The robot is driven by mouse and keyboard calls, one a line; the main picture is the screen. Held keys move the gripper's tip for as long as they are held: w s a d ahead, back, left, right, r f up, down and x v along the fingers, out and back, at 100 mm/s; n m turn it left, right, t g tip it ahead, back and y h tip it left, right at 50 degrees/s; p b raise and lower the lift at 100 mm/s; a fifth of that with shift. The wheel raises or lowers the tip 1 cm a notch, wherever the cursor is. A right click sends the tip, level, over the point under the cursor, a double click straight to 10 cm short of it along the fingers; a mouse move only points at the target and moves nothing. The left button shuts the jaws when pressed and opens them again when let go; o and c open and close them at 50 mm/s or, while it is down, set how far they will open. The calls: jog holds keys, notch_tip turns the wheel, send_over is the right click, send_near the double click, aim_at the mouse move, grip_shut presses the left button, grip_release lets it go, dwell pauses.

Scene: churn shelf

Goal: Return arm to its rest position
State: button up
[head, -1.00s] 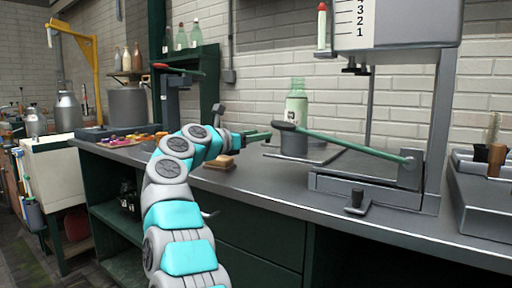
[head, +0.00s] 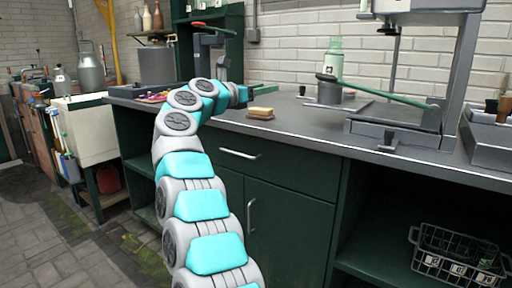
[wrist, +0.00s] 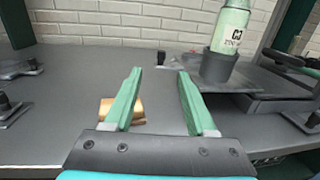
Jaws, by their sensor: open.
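My arm (head: 205,200) rises from the bottom of the head view and bends over toward the grey worktop (head: 290,121). My gripper (wrist: 160,72) is open in the wrist view, its two green fingers apart with nothing between them. In the head view its fingers are largely hidden behind the wrist links. A green bottle (wrist: 230,27) stands upright in a dark round holder (wrist: 216,67), beyond and right of the fingers; the bottle also shows in the head view (head: 333,58). A tan block (head: 261,112) lies on the worktop, partly behind the left finger in the wrist view.
A press with a long green lever (head: 390,94) stands right of the bottle. Green cabinets (head: 290,205) with handles are below the worktop. A wire basket (head: 460,255) sits low at the right. Paved floor (head: 70,250) is open at the left.

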jog(key=w+a+r+n+t+y, duration=0.1)
jog(key=a+r+n+t+y, duration=0.2)
jog(key=r+n+t+y, duration=0.5)
jog(key=w+a+r+n+t+y, duration=0.1)
jog(key=a+r+n+y, duration=0.3)
jog(key=n, duration=0.7)
jog(key=s+a+f+n+g+y, duration=0.35)
jog(key=s+f+n+y, duration=0.2)
jog(key=n, duration=0.35)
jog(key=s+a+f+n+g+y, duration=0.2)
jog(key=s+f+n+g+y, duration=0.2)
jog(key=s+f+n, duration=0.3)
jog(key=s+d+f+n+g+h, duration=0.2)
jog(key=s+d+f+n+g, duration=0.25)
jog(key=s+f, duration=0.7)
jog(key=s+d+f+n+g+h, duration=0.25)
jog(key=s+d+f+g, duration=0.2)
jog(key=s+f, duration=0.65)
jog(key=s+d+f+n+g+h, duration=0.1)
jog(key=s+d+f+g, duration=0.1)
jog(key=s+d+f, duration=0.3)
jog(key=s+d+f+g+h, duration=0.1)
jog(key=s+d+f+g, duration=0.2)
jog(key=s+d+f, duration=0.3)
jog(key=s+d+f+n+g+h, duration=0.1)
jog(key=s+d+f, duration=0.4)
jog(key=s, duration=0.9)
jog(key=shift+d+f+n+g+h, duration=0.3)
jog(key=shift+f+g+h, duration=0.25)
jog(key=shift+g, duration=0.2)
